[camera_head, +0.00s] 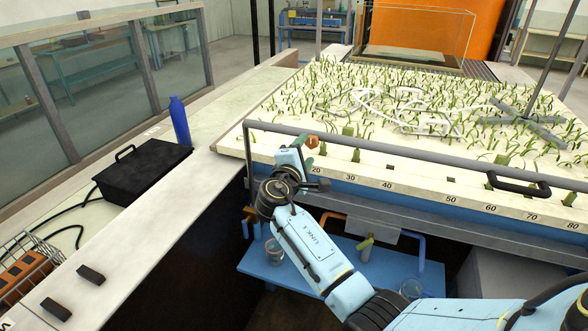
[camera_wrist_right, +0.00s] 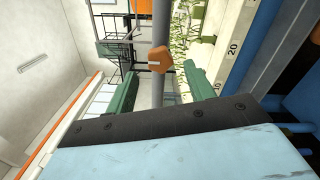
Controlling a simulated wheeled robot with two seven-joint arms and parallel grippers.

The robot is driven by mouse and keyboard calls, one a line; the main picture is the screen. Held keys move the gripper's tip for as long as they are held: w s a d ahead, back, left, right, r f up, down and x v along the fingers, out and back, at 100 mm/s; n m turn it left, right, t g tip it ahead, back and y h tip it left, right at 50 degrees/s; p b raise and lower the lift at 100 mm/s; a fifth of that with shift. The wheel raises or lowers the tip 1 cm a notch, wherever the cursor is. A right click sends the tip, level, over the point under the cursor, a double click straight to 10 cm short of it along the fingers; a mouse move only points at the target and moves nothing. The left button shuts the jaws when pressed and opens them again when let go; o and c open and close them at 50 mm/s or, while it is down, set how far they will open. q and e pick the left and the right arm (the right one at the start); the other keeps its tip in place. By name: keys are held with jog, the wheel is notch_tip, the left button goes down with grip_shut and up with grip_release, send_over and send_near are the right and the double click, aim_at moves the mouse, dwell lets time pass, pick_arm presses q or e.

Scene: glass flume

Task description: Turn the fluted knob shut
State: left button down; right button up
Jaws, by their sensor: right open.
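The orange fluted knob (camera_head: 312,141) sits at the grey rail along the near edge of the planted flume bed. In the right wrist view the knob (camera_wrist_right: 159,61) shows in front of a grey pipe, with a pale line across its face. My right gripper (camera_head: 309,151) is at the knob, partly hidden by its own wrist in the head view. Its green fingers, in the right wrist view (camera_wrist_right: 158,80), are open, one on each side, with the knob at or just beyond their tips. I see no contact. My left gripper is not in view.
The grey rail (camera_head: 400,153) runs along the bed's numbered edge, close to my right wrist. A black handle (camera_head: 518,184) is to its right. A blue bottle (camera_head: 179,120) and black case (camera_head: 143,170) stand on the left ledge. A blue shelf (camera_head: 335,262) with cups lies below.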

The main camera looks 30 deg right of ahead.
jog(key=b+v, duration=0.1)
jog(key=v, duration=0.9)
jog(key=shift+w, duration=0.1)
notch_tip(320, 180, down, 20)
jog(key=a+n+y+b, duration=0.2)
jog(key=y, duration=0.3)
jog(key=s+a+f+g+y+b, duration=0.15)
jog(key=s+f, duration=0.25)
jog(key=f, duration=0.4)
jog(key=s+f+m+g+y, duration=0.15)
jog(key=s+f, duration=0.25)
jog(key=f, duration=0.4)
jog(key=s+a+f+n+g+y+b, duration=0.1)
jog(key=s+f+y, duration=0.1)
jog(key=s+f, duration=0.35)
jog(key=s+f+m+g+y+b, duration=0.25)
jog(key=s+f+m+g, duration=0.2)
jog(key=s+f, duration=1.35)
jog(key=s+d+f+m+g+b, duration=0.1)
jog(key=s+f+m, duration=0.2)
jog(key=s, duration=0.7)
jog(key=s+d+f+m+g+y+b, duration=0.1)
jog(key=s+f, duration=0.3)
jog(key=s, duration=0.5)
jog(key=shift+s+f+m, duration=0.35)
jog(key=shift+s+m, duration=0.05)
jog(key=shift+m, duration=0.5)
